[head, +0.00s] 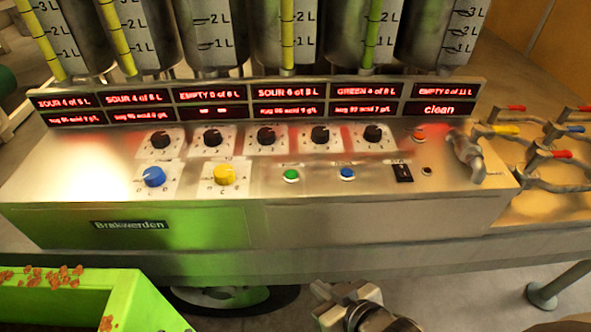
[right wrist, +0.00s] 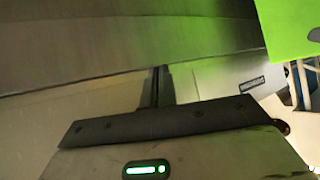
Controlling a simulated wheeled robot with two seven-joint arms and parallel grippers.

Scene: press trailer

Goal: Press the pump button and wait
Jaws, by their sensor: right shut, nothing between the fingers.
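A steel control panel (head: 100,185) spans the head view. On its front row sit a green push button (head: 291,175) and a blue push button (head: 347,174); no legible label tells me which is the pump button. A dark switch (head: 402,172) and a small dark red button (head: 427,170) sit right of them. My right gripper (head: 338,298) is low in the head view, below the panel's front edge and apart from the buttons. In the right wrist view its fingers (right wrist: 157,86) are shut and empty. My left gripper is not in view.
Black knobs (head: 266,135), a blue knob (head: 153,176) and a yellow knob (head: 224,174) crowd the panel. A steel tap (head: 466,155) and coloured valves (head: 540,155) are at the right. A green bin (head: 125,300) stands at the lower left. Red displays (head: 290,87) line the back.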

